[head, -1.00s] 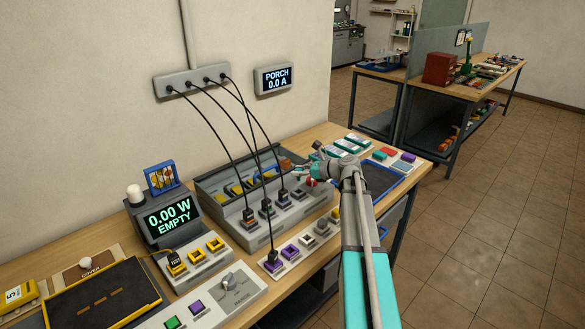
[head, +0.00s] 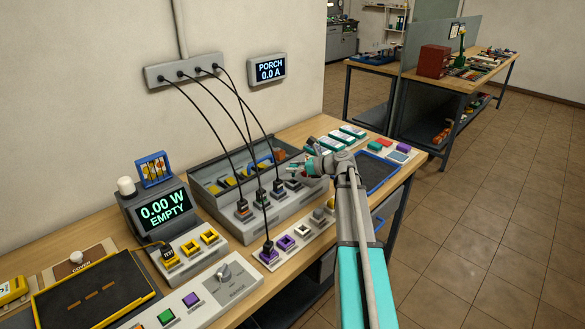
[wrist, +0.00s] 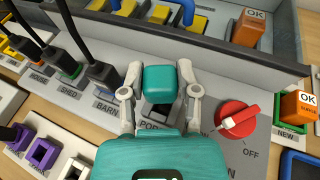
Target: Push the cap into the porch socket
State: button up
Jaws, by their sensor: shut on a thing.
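My gripper (wrist: 160,84) is shut on a teal block, the cap (wrist: 160,80), with one pale finger on each side. In the head view my gripper (head: 300,168) is over the right end of the sloped grey panel. The dark porch socket (wrist: 156,111), with its partly covered label below, shows just under the cap in the wrist view. The cap hides part of the socket, and I cannot tell whether they touch. The porch meter (head: 267,69) on the wall reads 0.0 A.
Black-cabled plugs (wrist: 104,76) fill the sockets to the left. A red rotary switch (wrist: 238,118) marked OFF sits close on the right. An orange OK block (wrist: 298,106) stands beyond it. A raised tray (wrist: 225,50) with yellow and orange blocks lies behind.

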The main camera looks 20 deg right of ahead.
aim_at(294, 176)
jog(key=shift+f+b, duration=1.25)
jog(key=shift+f, duration=0.25)
jog(key=shift+f+b, duration=0.55)
jog(key=shift+f, duration=0.05)
dwell(0.9)
jog(key=o, duration=0.6)
jog(key=shift+s+d, duration=0.1)
jog(key=p+v, duration=0.3)
jog(key=v, duration=0.7)
jog(key=shift+s+d+r, duration=0.2)
jog(key=shift+s, duration=0.1)
dwell(0.8)
dwell(0.8)
